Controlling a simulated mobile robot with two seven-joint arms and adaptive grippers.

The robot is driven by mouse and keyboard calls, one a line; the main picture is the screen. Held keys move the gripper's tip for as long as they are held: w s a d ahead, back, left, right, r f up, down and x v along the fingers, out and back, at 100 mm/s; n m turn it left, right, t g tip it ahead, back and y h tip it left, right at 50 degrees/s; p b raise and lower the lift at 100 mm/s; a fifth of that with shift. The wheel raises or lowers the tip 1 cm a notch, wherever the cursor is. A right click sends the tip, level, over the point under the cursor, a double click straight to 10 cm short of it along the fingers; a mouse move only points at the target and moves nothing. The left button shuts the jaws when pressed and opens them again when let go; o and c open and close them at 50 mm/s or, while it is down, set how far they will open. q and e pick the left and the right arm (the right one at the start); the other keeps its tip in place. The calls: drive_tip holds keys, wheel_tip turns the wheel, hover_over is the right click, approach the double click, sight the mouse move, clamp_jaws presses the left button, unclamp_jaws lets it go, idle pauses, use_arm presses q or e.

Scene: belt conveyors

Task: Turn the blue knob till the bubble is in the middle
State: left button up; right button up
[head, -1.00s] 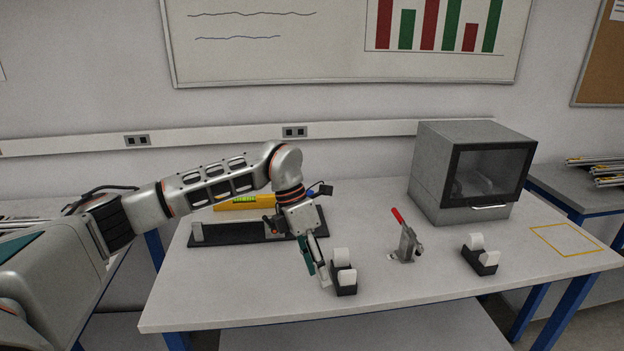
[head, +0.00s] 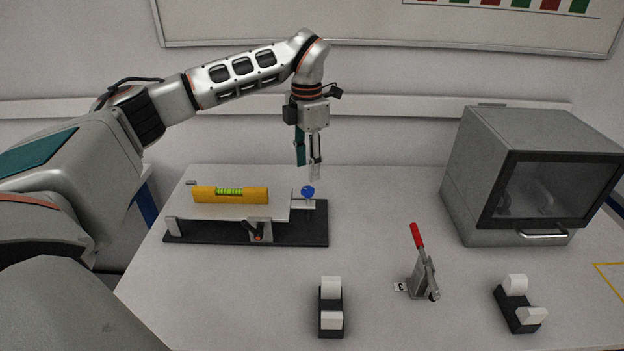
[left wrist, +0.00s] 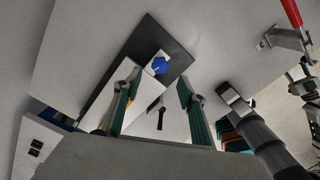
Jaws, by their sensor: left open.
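The blue knob (head: 308,192) stands at the right end of a levelling stand with a black base (head: 290,232). A yellow spirit level (head: 205,194) with a green vial (head: 229,191) lies on the stand's light plate; the bubble is too small to make out. My left gripper (head: 308,172) is open and points down just above the knob, apart from it. In the left wrist view the knob (left wrist: 159,65) shows beyond and between the open fingers (left wrist: 156,95).
A small orange-tipped lever (head: 257,235) is at the stand's front. A red-handled toggle clamp (head: 421,265), two tape dispensers (head: 331,308) (head: 518,305) and a grey oven-like box (head: 500,180) stand to the right. The table between stand and clamp is clear.

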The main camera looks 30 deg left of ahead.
sight(308, 189)
use_arm(q)
drive_tip(key=shift+f, duration=3.15)
drive_tip(key=c, duration=1.1)
